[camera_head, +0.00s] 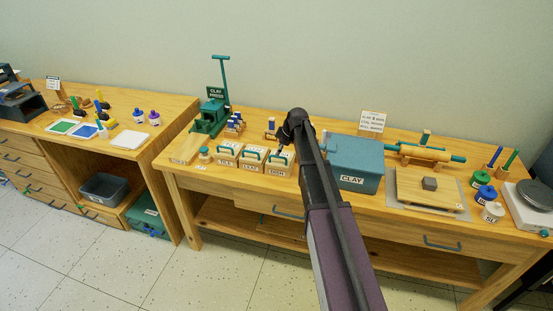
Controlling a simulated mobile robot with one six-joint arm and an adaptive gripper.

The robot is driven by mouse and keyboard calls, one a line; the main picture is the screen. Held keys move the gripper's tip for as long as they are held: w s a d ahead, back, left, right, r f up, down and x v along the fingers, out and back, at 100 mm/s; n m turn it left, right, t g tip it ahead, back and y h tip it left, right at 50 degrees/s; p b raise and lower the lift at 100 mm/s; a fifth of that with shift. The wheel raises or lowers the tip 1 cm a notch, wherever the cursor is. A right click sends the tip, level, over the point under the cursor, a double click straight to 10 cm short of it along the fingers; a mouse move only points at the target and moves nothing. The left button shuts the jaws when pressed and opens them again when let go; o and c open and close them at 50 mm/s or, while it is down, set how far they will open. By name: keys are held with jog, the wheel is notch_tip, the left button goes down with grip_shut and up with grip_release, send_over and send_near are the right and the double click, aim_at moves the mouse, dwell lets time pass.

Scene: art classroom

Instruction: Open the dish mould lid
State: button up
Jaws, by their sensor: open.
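The dish mould (279,170) is the rightmost of three small pale wooden boxes near the table's front edge. Its label seems to read DISH, and its lid has a teal handle (277,157). The lid looks closed. My arm reaches up from the bottom of the view and bends down near this box. My gripper (282,147) is small and dark, just above or behind the lid handle. It is open, and nothing shows held in it. I cannot tell whether it touches the handle. The arm hides the area just right of the box.
Two similar moulds, one at left (226,155) and one in the middle (251,159), stand beside it. A blue-grey CLAY bin (356,160) is close on the right. A green clay press (210,118) stands at the left. A board (412,197) with a grey block lies farther right.

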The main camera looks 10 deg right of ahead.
aim_at(275, 156)
jog(key=shift+b+x, duration=1.75)
jog(key=shift+x, duration=0.5)
grip_shut()
